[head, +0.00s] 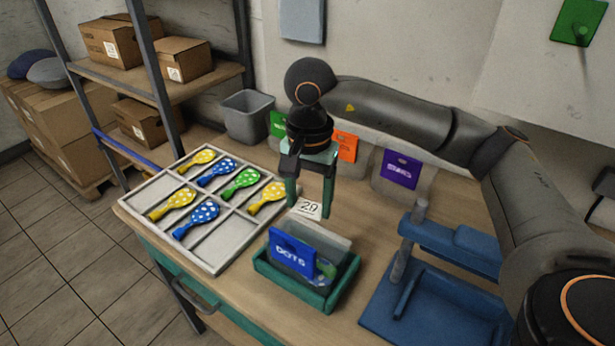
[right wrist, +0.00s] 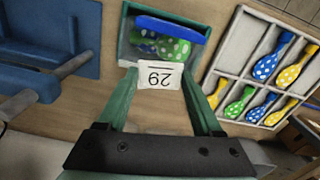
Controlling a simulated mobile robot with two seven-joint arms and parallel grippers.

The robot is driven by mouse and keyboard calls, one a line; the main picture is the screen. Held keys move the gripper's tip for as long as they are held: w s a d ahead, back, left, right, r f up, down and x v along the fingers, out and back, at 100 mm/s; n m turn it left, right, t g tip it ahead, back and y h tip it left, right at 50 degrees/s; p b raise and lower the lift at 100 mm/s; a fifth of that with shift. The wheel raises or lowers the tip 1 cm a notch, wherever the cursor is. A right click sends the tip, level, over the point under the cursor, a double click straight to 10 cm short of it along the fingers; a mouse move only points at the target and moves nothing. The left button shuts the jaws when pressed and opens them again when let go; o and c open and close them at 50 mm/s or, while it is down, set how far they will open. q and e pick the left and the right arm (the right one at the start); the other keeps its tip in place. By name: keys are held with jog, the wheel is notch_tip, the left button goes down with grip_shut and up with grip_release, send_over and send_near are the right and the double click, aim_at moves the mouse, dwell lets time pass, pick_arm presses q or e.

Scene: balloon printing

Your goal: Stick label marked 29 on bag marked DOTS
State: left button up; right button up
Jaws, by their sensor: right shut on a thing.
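The white label marked 29 (head: 309,208) is held between the green fingertips of my right gripper (head: 310,198), above the table behind the green tray. It also shows in the right wrist view (right wrist: 160,76), upside down between the fingertips (right wrist: 162,82). The bag marked DOTS (head: 293,251) has a blue header and a clear body. It leans in the green tray (head: 311,300), with dotted balloons partly visible inside. In the right wrist view the bag's blue header (right wrist: 170,29) lies just beyond the label, apart from it. My left gripper is out of view.
A white divided tray (head: 215,254) holds several dotted balloons on the left. A blue press-like stand (head: 440,270) is on the right. Green, orange and purple (head: 401,170) header bags stand along the back. A grey bin (head: 247,116) sits behind.

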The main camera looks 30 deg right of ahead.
jog(key=shift+w+d, duration=0.15)
jog(key=shift+w, duration=0.15)
jog(key=shift+s+f+b, duration=0.15)
jog(key=shift+f+b, duration=0.3)
jog(key=shift+f, duration=0.15)
jog(key=b, duration=0.3)
send_over(308, 239)
notch_tip(308, 239, down, 4)
jog(key=shift+f, duration=0.1)
notch_tip(308, 239, down, 3)
jog(key=shift+r+b, duration=0.1)
jog(key=shift+b, duration=1.15)
jog(key=o, duration=1.3)
jog(key=shift+r, duration=0.15)
